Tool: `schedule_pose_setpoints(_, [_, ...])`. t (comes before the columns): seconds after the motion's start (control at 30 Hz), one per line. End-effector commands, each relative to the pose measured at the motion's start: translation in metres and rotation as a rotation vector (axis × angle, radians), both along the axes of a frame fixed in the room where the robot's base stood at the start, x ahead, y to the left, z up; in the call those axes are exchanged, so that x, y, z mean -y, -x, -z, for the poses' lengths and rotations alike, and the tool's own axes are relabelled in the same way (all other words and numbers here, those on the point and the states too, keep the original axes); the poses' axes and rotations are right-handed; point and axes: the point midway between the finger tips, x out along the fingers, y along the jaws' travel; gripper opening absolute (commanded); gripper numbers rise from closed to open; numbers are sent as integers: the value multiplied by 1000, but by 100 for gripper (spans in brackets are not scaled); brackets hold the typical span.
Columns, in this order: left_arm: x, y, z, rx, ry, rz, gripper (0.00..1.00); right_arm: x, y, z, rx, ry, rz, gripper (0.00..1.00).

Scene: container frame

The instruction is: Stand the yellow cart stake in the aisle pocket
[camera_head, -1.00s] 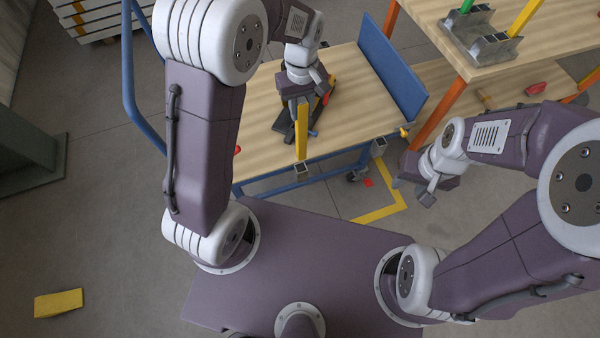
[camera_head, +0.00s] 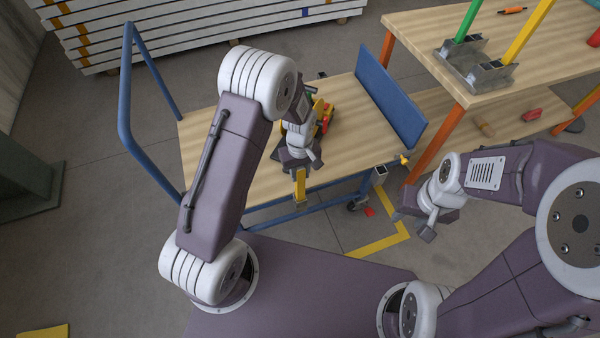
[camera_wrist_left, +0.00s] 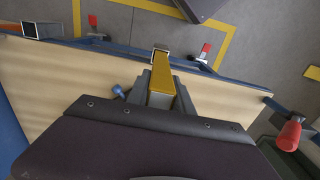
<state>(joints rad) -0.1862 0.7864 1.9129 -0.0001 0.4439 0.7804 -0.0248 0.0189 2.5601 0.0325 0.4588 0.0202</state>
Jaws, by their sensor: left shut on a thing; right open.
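The yellow cart stake (camera_head: 300,187) is in my left gripper (camera_head: 298,166), at the near long edge of the cart deck (camera_head: 225,165). In the left wrist view the stake (camera_wrist_left: 161,82) runs out from between the shut fingers (camera_wrist_left: 161,98). Its far end meets a square pocket (camera_wrist_left: 161,48) on the cart's edge. I cannot tell how far it is inside, and the head view hides the pocket's mouth. A second pocket (camera_head: 380,171) on the same edge is empty; it also shows in the left wrist view (camera_wrist_left: 42,30). My right gripper (camera_head: 432,218) is open and empty, right of the cart.
A blue end board (camera_head: 390,95) and a blue handle (camera_head: 127,90) bound the cart. Items with red and yellow parts (camera_head: 323,113) lie on the deck behind my left gripper. A workbench (camera_head: 410,30) holds a metal rack (camera_head: 475,68) with green and yellow stakes.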

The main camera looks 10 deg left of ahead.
Motion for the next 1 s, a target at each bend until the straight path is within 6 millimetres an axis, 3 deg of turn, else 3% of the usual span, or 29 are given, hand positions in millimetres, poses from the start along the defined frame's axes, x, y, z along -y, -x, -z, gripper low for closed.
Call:
schedule_pose_setpoints(0.27, [0, -1, 2, 1, 0, 0, 0, 0, 0, 2, 0, 0, 0, 42])
schedule_pose_setpoints(0.3, [0, -1, 2, 1, 0, 0, 33, 0, 0, 1, 0, 0, 0, 42])
schedule_pose_setpoints(0.37, [0, -1, 2, 1, 0, 0, 49, 0, 0, 1, 0, 0, 0, 42])
schedule_pose_setpoints(0.73, [0, -1, -6, 3, 1, 0, 49, 0, 0, -3, 0, 0, 0, 42])
schedule_pose_setpoints(1.0, [0, -2, -72, 7, 1, 0, 49, 0, 0, -14, 0, 0, 0, 42])
